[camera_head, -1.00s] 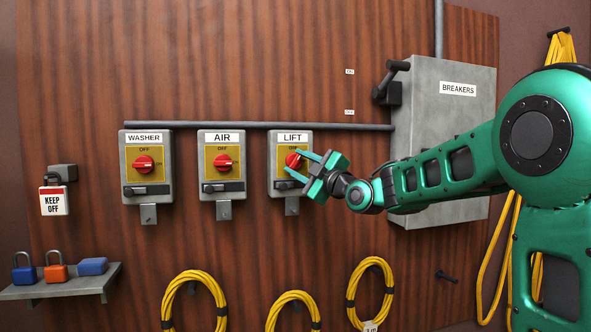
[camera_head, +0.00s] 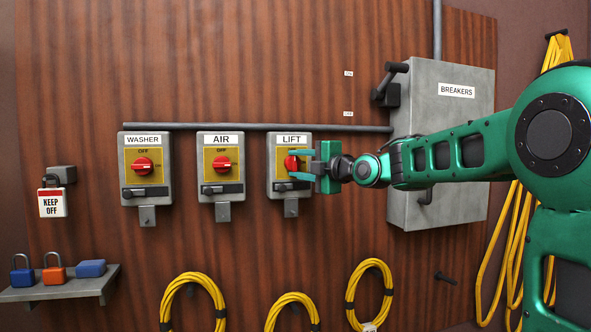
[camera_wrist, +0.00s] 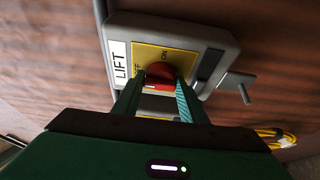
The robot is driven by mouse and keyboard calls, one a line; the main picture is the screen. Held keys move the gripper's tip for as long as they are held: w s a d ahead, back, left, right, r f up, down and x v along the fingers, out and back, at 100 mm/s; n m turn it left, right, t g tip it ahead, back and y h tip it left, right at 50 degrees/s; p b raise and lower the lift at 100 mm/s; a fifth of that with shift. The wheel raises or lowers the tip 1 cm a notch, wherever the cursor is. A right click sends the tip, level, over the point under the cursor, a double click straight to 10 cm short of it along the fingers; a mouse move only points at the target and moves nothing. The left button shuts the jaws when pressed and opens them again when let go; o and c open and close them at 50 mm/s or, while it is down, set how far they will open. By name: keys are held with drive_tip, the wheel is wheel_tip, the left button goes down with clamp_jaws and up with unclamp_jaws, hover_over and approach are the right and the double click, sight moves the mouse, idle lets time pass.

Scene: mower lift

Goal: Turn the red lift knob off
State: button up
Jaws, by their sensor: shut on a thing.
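The red lift knob (camera_head: 291,163) sits on the yellow plate of the grey box labelled LIFT (camera_head: 273,183), the rightmost of three switch boxes. My gripper (camera_head: 298,164) reaches in from the right and is shut on this knob, one finger above and one below. In the wrist view the red knob (camera_wrist: 160,74) is between the two green fingers (camera_wrist: 158,92), with the words OFF and ON on the yellow plate beyond it. The fingers cover part of the knob, so its exact pointing direction is hard to tell.
The WASHER box (camera_head: 129,183) and AIR box (camera_head: 208,183) hang to the left, each with a red knob. A grey breaker box (camera_head: 465,150) is right of the lift box, behind my arm. A shelf (camera_head: 60,291) with padlocks is at lower left; yellow cable coils hang below.

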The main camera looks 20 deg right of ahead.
drive_tip(key=shift+a+f, duration=0.15)
drive_tip(key=shift+f, duration=0.15)
drive_tip(key=o, duration=1)
drive_tip(key=shift+r, duration=0.15)
drive_tip(key=shift+s+d, duration=0.25)
drive_tip(key=shift+s, duration=0.1)
drive_tip(key=v, duration=0.9)
drive_tip(key=shift+s, duration=0.4)
drive_tip(key=shift+d, duration=0.15)
